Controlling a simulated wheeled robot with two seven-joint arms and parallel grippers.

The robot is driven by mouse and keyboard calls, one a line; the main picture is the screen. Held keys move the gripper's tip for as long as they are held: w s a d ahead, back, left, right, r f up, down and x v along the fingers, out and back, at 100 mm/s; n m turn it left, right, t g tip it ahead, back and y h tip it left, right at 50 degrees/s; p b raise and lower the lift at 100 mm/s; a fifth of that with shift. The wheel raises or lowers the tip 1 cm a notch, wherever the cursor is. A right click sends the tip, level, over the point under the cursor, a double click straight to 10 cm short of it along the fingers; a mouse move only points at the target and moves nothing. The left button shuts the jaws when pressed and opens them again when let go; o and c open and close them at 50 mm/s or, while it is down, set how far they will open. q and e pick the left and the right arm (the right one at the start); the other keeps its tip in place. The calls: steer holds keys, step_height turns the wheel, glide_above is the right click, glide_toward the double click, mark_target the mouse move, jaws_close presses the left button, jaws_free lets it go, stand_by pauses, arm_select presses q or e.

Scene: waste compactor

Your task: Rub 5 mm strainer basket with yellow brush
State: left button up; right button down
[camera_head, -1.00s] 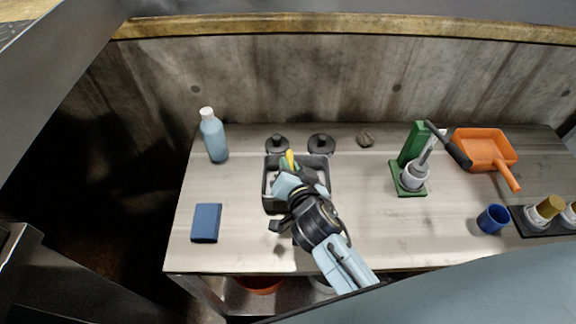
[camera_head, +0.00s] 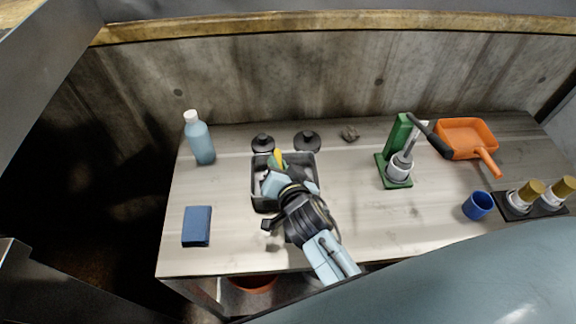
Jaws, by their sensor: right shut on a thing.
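My right gripper (camera_head: 277,178) reaches over a grey square tub (camera_head: 257,201) on the table and is shut on the yellow brush (camera_head: 278,157). Only a small yellow part of the brush shows beyond the fingers, inside the tub's outline. The gripper and wrist hide most of the tub's inside, so I cannot tell what the brush touches. Two dark round pieces with knobs, one on the left (camera_head: 262,143) and one on the right (camera_head: 307,140), stand just behind the tub. I cannot clearly make out which thing is the 5 mm strainer basket. My left gripper is not in view.
A blue bottle (camera_head: 199,142) and blue block (camera_head: 197,226) are at the left. A green stand (camera_head: 396,150), orange dustpan (camera_head: 467,137), blue cup (camera_head: 478,206) and black holder (camera_head: 531,206) are at the right. A stone (camera_head: 350,133) lies near the concrete wall.

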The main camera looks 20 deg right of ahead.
steer(key=shift+w+a, duration=0.15)
steer(key=shift+a, duration=0.3)
steer(key=shift+w+d, duration=0.15)
steer(key=shift+w, duration=0.25)
steer(key=shift+s+d+p, duration=0.2)
steer(key=shift+d+p, duration=0.15)
steer(key=shift+d, duration=0.25)
steer(key=shift+s+d+p, duration=0.15)
steer(key=shift+d+p, duration=0.2)
steer(key=shift+d, duration=0.25)
steer(key=shift+w+a+f, duration=0.15)
steer(key=shift+w+a, duration=0.05)
steer(key=shift+a, duration=0.4)
steer(key=shift+w+a+r, duration=0.2)
steer(key=shift+a, duration=0.4)
steer(key=shift+r, duration=0.15)
step_height(320, 180, up, 6)
steer(key=p, duration=0.6)
